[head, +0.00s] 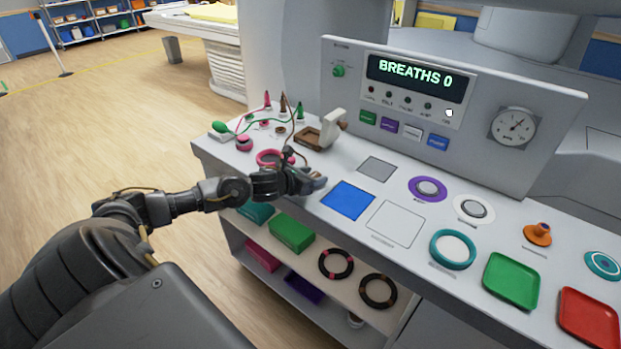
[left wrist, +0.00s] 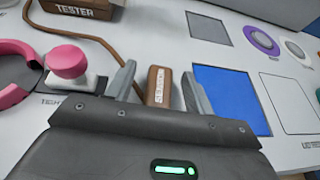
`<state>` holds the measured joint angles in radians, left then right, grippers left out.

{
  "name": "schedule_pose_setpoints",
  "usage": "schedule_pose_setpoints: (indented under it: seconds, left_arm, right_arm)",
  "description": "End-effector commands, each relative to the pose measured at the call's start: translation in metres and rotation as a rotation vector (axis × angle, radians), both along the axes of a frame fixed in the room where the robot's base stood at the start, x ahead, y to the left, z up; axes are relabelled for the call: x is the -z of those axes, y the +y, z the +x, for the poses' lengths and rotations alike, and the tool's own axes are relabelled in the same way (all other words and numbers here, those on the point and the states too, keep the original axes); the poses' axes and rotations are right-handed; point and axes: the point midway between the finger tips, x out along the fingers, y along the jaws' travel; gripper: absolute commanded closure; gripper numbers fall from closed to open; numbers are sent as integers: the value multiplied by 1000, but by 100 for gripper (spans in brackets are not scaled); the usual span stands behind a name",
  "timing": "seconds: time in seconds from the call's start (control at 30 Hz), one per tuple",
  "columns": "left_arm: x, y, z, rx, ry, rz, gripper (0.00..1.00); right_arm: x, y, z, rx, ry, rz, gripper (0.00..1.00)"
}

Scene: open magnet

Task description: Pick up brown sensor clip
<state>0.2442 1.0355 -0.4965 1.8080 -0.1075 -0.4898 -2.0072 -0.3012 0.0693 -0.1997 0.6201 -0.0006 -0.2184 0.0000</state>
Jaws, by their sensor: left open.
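The brown sensor clip (left wrist: 157,86) shows in the left wrist view, with a pale label on its top and a brown cable (left wrist: 112,50) running up from it toward the brown tester box (left wrist: 85,8). My left gripper (left wrist: 157,88) is open, with one grey finger on each side of the clip. The fingers look apart from it, with a gap on both sides. In the head view my left gripper (head: 312,183) is low over the console top, and I cannot make out the clip there. My right gripper is in neither view.
The blue pad (head: 348,200) lies just right of the gripper. A pink ring (head: 275,158) and pink knob (left wrist: 67,62) are at the left. The tester box (head: 309,138) stands behind. The upright panel (head: 450,120) bounds the back; rings and trays lie right.

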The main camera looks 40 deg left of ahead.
Motion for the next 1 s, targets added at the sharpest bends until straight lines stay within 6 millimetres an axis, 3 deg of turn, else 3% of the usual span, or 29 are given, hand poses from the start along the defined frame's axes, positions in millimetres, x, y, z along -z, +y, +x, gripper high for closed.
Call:
schedule_pose_setpoints:
  seconds: [0.07, 0.43, 0.77, 1.0]
  left_arm:
    - [0, 0, 0, 0, 0, 0, 47]
    - [0, 0, -1, -1, 0, 0, 94]
    - [-3, 1, 0, -1, -1, 0, 96]
    - [-30, 1, 0, 1, -5, 5, 96]
  right_arm:
    - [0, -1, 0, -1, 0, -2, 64]
    - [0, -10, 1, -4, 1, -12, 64]
    - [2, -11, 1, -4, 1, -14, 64]
    - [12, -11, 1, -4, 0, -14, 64]
